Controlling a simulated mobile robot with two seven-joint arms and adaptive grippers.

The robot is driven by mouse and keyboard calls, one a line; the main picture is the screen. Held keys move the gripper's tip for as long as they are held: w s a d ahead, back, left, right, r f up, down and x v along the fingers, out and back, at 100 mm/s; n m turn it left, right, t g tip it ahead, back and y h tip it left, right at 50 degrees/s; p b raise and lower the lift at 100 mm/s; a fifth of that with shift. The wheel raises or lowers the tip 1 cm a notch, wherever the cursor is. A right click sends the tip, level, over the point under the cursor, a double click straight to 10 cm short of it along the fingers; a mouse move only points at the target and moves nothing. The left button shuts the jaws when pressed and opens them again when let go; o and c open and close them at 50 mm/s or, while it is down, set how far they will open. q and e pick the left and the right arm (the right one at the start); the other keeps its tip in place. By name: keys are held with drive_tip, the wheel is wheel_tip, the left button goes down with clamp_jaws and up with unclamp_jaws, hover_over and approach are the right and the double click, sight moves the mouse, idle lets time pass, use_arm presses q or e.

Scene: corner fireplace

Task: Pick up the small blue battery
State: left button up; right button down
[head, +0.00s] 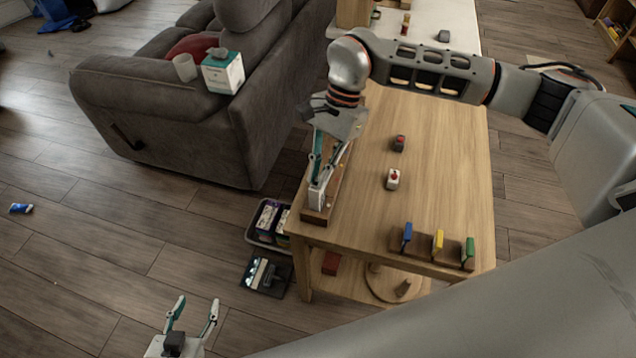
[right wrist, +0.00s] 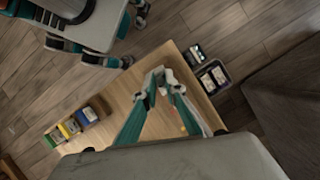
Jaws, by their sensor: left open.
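Two small blue things could be the battery, and I cannot tell which it is. One is a blue item with a pale end on the floor (head: 21,208) at the far left in the head view. The other is a flat blue block (head: 407,236) upright in a wooden rack at the table's near edge. My left gripper (head: 193,305) is open and empty above the floor at the bottom. My right gripper (head: 318,196) is low over a wooden strip at the table's left edge. In the right wrist view its fingertips (right wrist: 160,75) come together; nothing clear shows between them.
The wooden table (head: 440,130) also holds yellow (head: 437,243) and green (head: 468,252) blocks and two small red-topped objects. Dark bins (head: 252,232) stand on the floor left of it. A grey sofa (head: 150,95) stands behind. The left floor is mostly clear.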

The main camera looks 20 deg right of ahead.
use_arm(q)
drive_tip(key=shift+s+f, duration=0.15)
drive_tip(key=shift+f, duration=0.1)
